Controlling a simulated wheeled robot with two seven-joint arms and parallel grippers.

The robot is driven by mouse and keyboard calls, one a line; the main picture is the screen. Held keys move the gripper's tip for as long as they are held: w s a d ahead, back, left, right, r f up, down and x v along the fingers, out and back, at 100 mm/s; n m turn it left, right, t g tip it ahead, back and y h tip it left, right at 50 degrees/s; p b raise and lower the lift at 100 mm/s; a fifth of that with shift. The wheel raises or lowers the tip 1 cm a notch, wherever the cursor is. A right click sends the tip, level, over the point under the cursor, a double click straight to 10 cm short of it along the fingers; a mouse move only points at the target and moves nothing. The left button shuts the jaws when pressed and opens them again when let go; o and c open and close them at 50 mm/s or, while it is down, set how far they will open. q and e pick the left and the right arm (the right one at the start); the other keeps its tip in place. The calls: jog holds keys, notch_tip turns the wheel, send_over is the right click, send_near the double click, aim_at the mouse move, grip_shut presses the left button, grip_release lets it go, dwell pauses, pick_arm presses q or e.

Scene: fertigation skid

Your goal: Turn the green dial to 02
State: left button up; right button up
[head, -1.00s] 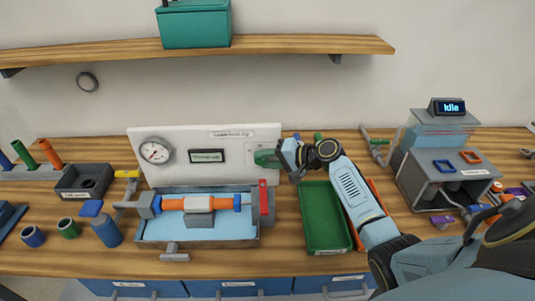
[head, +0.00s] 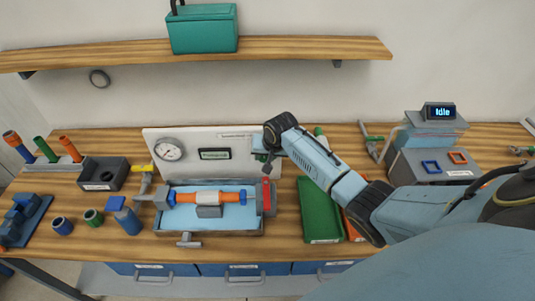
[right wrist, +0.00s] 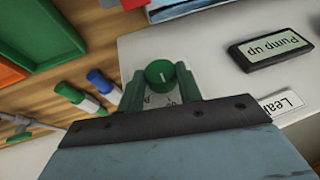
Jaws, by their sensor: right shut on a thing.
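The green dial (right wrist: 160,73) shows in the right wrist view with a pale mark on its face, on the white panel (right wrist: 215,60). Its number scale is mostly hidden, so I cannot read the setting. My right gripper (right wrist: 161,86) is shut on the dial, with one green finger on each side of it. In the head view my right gripper (head: 262,158) is at the panel's right end and largely covers the dial. My left gripper is not in view.
A round gauge (head: 167,149) is on the panel's left. A trough with an orange and blue pipe (head: 207,197) stands in front. A green tray (head: 320,212) lies below my right forearm.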

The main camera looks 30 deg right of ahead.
jog(key=shift+w+a+f+n+g+h+b, duration=0.1)
jog(key=shift+w+a+n+g+h+b, duration=0.2)
jog(key=shift+g+h+b, duration=0.9)
jog(key=shift+w+a+f+n+g+h+b, duration=0.1)
jog(key=shift+a+n+g+h+b, duration=0.3)
jog(key=shift+h+b, duration=1.3)
jog(key=shift+w+a+f+n+g+h+b, duration=0.15)
jog(key=shift+n+g+h+b, duration=0.35)
jog(key=shift+g+h+b, duration=1.05)
jog(key=shift+t+h+p, duration=0.45)
jog(key=shift+p, duration=0.1)
jog(key=o, duration=1)
jog(key=shift+r, duration=0.1)
jog(key=v, duration=1.3)
jog(key=shift+b, duration=0.35)
